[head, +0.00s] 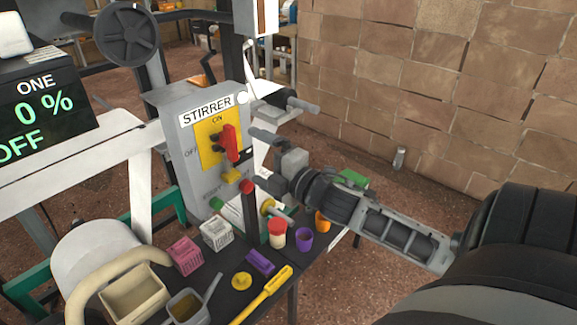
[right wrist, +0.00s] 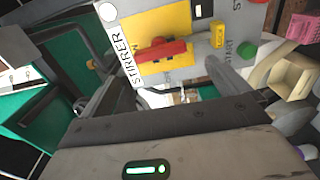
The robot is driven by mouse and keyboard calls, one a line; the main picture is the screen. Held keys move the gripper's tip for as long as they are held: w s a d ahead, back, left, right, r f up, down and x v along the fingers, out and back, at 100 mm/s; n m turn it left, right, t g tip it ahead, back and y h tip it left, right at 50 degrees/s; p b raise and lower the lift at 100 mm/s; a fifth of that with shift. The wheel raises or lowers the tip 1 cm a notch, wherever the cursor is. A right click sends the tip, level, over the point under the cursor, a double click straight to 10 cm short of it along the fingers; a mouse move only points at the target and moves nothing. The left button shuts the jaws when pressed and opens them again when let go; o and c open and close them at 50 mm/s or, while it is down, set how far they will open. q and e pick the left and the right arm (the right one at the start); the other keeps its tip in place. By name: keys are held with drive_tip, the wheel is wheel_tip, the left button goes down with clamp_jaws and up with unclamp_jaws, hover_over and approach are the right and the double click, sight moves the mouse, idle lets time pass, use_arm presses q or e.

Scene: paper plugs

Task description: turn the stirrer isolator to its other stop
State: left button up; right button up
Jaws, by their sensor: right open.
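The grey STIRRER box (head: 172,110) stands at the back of the bench with a yellow plate (head: 206,130) on its front. The red isolator handle (head: 229,142) stands roughly upright on the plate, in line with the ON mark above; OFF is at its left. My right gripper (head: 262,164) is open and empty, just right of the handle. In the right wrist view the red handle (right wrist: 160,51) shows beyond and between the fingers of the right gripper (right wrist: 155,68), seemingly apart from them. My left gripper is not in view.
Small baskets, cups and a yellow tool (head: 264,294) crowd the dark bench. A display (head: 42,110) reads OFF at left. A block wall (head: 430,90) stands at right.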

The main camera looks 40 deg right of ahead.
drive_tip(key=s, duration=0.8)
drive_tip(key=shift+d+b, duration=0.3)
drive_tip(key=shift+d, duration=0.05)
drive_tip(key=s+a+f+m+g+y, duration=0.1)
drive_tip(key=s+a+f+m+g, duration=0.2)
drive_tip(key=s+a+f+m, duration=0.2)
drive_tip(key=s+a+f+m+g, duration=0.4)
drive_tip(key=a+f+m, duration=0.7)
drive_tip(key=a+f, duration=0.5)
wheel_tip(320, 180, down, 2)
drive_tip(key=shift+s+f+g+y, duration=0.2)
drive_tip(key=shift+s+g+y, duration=0.1)
drive_tip(key=shift+s+y, duration=0.1)
drive_tip(key=shift+a, duration=0.1)
